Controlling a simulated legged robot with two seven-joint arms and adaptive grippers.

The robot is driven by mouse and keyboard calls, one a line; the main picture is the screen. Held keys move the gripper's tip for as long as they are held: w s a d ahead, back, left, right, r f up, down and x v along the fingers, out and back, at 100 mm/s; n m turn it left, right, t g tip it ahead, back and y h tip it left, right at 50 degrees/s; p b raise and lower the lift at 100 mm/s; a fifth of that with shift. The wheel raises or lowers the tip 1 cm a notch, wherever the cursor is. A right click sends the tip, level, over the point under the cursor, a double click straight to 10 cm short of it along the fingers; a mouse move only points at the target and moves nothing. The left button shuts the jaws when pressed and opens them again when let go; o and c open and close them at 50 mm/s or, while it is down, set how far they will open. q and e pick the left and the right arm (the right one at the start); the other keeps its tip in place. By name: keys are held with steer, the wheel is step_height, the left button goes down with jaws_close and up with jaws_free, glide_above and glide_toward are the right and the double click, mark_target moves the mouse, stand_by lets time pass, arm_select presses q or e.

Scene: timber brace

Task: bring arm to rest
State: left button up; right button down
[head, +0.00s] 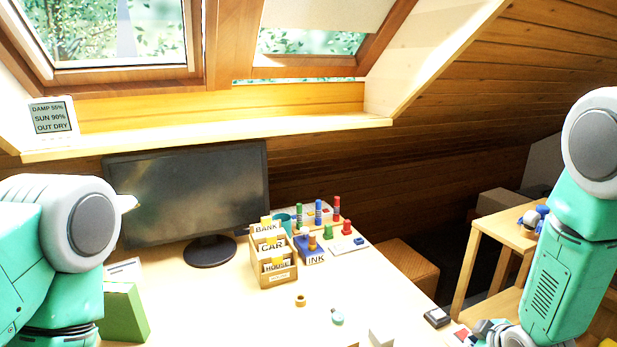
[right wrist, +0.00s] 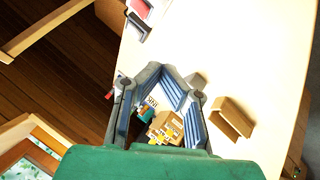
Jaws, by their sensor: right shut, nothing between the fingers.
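My right gripper (head: 488,331) is low at the right in the head view, by the right edge of the desk, partly cut off by the bottom edge. In the right wrist view its blue-padded fingers (right wrist: 172,76) are shut with nothing held. My right arm, green and grey, rises at the right of the head view. My left arm bends at the left side, and its gripper is not seen. The desk (head: 225,310) lies between the arms.
A monitor (head: 190,190) stands at the back of the desk. A wooden card box (head: 272,262), stamps and a green block (head: 122,310) are on it. A black stamp pad (head: 437,317) lies near my right gripper. A wooden shelf stand (head: 500,230) is at the right.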

steer(key=s+a+f+m+g+b, duration=0.2)
steer(key=s+f, duration=0.4)
steer(key=s, duration=0.5)
steer(key=s+a+f+m+g+b, duration=0.2)
steer(key=s+f, duration=0.4)
steer(key=s, duration=0.6)
steer(key=s+a+f+m+g+b, duration=0.3)
steer(key=s+f, duration=0.3)
steer(key=s, duration=0.5)
steer(key=shift+s+f+m+g+b, duration=0.2)
steer(key=shift+f+m+g+b, duration=0.2)
steer(key=shift+m+b, duration=0.2)
steer(key=shift+a, duration=0.1)
